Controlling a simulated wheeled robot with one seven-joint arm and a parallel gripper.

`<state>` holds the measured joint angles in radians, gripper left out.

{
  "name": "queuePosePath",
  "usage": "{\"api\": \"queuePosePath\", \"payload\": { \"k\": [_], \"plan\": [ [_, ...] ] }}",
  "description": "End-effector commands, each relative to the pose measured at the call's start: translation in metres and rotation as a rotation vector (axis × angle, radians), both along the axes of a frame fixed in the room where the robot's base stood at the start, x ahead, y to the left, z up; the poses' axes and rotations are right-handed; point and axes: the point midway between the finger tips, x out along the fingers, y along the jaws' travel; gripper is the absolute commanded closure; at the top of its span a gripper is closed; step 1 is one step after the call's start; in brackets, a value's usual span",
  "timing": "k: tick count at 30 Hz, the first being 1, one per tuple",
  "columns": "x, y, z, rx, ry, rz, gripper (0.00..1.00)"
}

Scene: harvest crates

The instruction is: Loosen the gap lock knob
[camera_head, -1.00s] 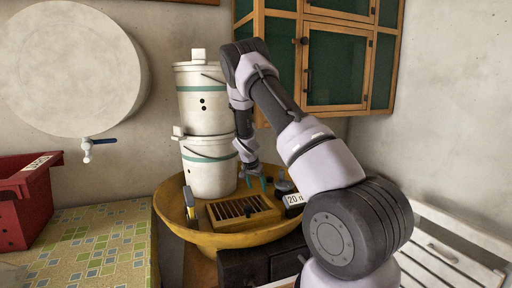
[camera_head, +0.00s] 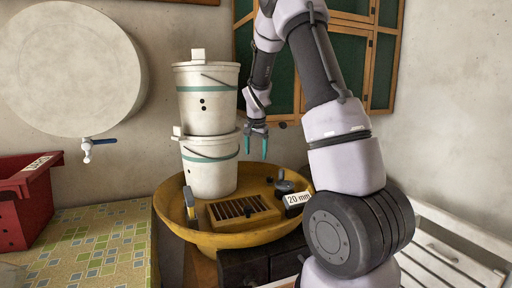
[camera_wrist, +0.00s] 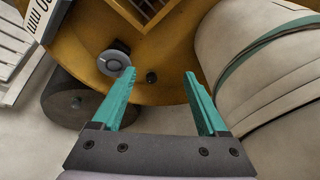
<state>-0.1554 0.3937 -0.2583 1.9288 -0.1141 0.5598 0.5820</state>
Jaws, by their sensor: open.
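A yellow round machine bowl (camera_head: 188,232) carries two dark controls on its far right rim. One is a larger grey-and-black knob (camera_head: 285,187), also in the wrist view (camera_wrist: 115,58). The other is a small black knob (camera_head: 269,180), seen in the wrist view (camera_wrist: 151,77) between the fingertips but beyond them. I cannot tell for certain which is the gap lock knob. My gripper (camera_head: 255,146) is open and empty, pointing down above the bowl's far side, apart from both knobs. Its teal fingers also frame the wrist view (camera_wrist: 159,74).
Two stacked white buckets (camera_head: 212,178) stand close left of my gripper. A slotted grate (camera_head: 240,212) and a "20 mm" label (camera_head: 297,199) are on the bowl. A green-paned cabinet (camera_head: 385,75) hangs behind. A red crate (camera_head: 25,205) sits far left.

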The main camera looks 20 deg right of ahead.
Motion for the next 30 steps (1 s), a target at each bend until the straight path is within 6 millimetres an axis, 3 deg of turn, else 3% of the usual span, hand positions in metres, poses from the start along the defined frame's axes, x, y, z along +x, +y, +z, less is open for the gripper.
{"api": "queuePosePath", "payload": {
  "k": [6, 22, 26, 30],
  "plan": [
    [-0.014, 0.005, 0.021, 0.018, -0.012, 0.016, 0.24],
    [-0.021, 0.007, 0.031, 0.026, -0.02, 0.027, 0.24],
    [-0.043, 0.014, 0.061, 0.049, -0.042, 0.053, 0.24],
    [-0.089, 0.026, 0.108, 0.082, -0.084, 0.114, 0.24]
  ]
}}
